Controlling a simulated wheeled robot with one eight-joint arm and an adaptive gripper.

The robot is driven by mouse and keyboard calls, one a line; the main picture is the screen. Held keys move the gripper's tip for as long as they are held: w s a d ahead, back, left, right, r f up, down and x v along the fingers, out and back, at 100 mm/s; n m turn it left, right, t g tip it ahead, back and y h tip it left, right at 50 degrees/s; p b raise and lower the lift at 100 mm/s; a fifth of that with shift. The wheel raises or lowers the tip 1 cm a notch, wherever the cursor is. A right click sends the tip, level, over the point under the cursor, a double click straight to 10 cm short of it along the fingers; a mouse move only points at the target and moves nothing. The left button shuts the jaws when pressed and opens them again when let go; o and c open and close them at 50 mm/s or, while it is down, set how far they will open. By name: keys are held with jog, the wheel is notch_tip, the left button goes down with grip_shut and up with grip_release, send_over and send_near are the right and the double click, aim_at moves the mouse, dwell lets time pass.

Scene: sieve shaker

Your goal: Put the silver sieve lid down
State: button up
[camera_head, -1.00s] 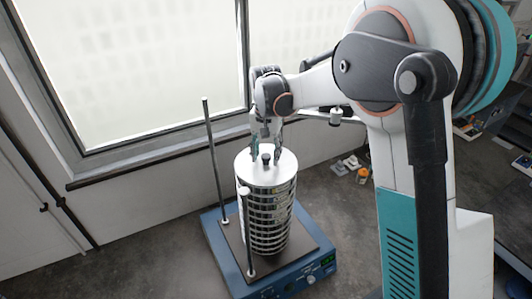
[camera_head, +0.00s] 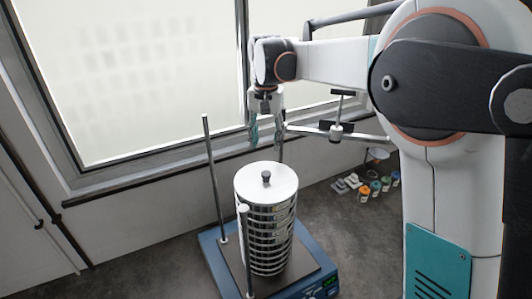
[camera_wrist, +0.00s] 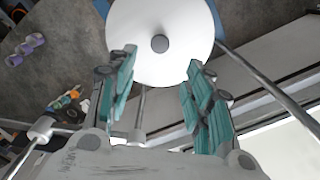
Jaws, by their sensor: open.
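The silver sieve lid (camera_head: 255,180) is a round, pale disc with a dark knob (camera_head: 266,175) at its centre. It lies flat on top of the stack of sieves (camera_head: 268,235), which stands upright on the blue shaker base (camera_head: 320,262). My gripper (camera_head: 266,140) is above the lid, pointing down, open and empty, with a clear gap between its fingertips and the knob. In the wrist view the lid (camera_wrist: 185,62) and its knob show beyond the two teal fingers (camera_wrist: 163,78), which are spread apart.
Two metal rods, left (camera_head: 213,180) and front (camera_head: 246,255), rise beside the stack. The window and its sill (camera_head: 110,185) are close behind. Several small coloured jars (camera_head: 375,188) lie on the floor to the right.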

jog(key=s+d+r+n+t, duration=0.15)
jog(key=s+d, duration=0.25)
jog(key=s, duration=0.4)
jog(key=s+d+r+n+t, duration=0.1)
jog(key=s+d+r+t, duration=0.15)
jog(key=s+d, duration=0.4)
jog(key=s+d+f+t, duration=0.1)
jog(key=s+f, duration=0.2)
jog(key=s, duration=0.5)
jog(key=s+d+f+n+t, duration=0.1)
jog(key=s+f, duration=0.3)
jog(key=s, duration=0.4)
jog(key=shift+s+d+t, duration=0.3)
jog(key=shift+d+t, duration=0.3)
jog(key=shift+f+n, duration=0.1)
jog(key=shift+n, duration=0.15)
notch_tip(320, 180, down, 35)
jog(key=b, duration=3.5)
jog(key=shift+r, duration=0.2)
